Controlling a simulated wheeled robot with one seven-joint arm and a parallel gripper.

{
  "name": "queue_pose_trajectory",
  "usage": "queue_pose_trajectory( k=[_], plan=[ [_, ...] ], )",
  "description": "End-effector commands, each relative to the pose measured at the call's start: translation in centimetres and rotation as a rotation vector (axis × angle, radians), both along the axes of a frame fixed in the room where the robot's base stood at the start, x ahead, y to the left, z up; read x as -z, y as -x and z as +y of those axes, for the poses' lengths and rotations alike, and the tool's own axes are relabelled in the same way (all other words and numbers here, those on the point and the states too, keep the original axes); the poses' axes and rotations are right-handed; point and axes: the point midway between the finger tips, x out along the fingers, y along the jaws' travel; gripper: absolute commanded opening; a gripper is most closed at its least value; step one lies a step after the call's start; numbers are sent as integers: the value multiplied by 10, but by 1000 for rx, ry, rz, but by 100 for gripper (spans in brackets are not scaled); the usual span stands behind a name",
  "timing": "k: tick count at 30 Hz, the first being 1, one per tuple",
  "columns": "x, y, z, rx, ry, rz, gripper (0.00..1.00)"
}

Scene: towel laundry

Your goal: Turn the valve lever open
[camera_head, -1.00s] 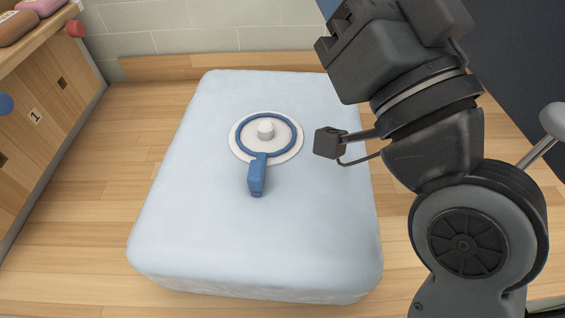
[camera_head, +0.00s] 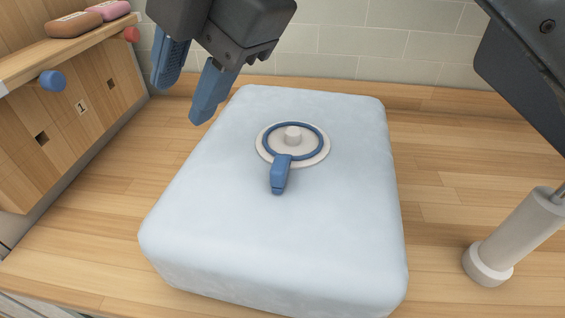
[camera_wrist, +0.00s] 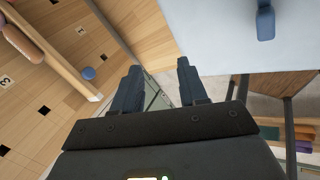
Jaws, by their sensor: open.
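The valve has a blue ring with a blue lever (camera_head: 280,175) and sits on a white round plate (camera_head: 264,152) on top of a pale blue block (camera_head: 290,235). The lever points toward the front of the block. My gripper (camera_head: 182,98) is open and empty, above and to the left of the valve, apart from it. In the wrist view my two blue fingers (camera_wrist: 157,85) are spread with nothing between them. The lever's end also shows at the top right of the wrist view (camera_wrist: 265,22).
A wooden cabinet (camera_head: 85,120) with a blue knob (camera_head: 52,80), a red knob (camera_head: 131,34) and items on its top stands at the left. Bare wooden counter (camera_head: 450,180) surrounds the block.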

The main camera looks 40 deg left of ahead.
Motion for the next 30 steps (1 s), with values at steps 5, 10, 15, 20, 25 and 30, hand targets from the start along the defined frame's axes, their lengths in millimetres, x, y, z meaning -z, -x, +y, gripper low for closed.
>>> queue_pose_trajectory(
  k=[5,10,15,20,25,30],
  plan=[
    [3,-23,-38,-176,266,-187,43],
    [-3,-36,-63,-270,416,-257,43],
    [-3,-40,-71,-304,467,-274,43],
    [13,-40,-72,-306,469,-274,43],
    [40,-39,-71,-305,467,-273,43],
    [61,-40,-71,-303,466,-273,43]
  ],
)
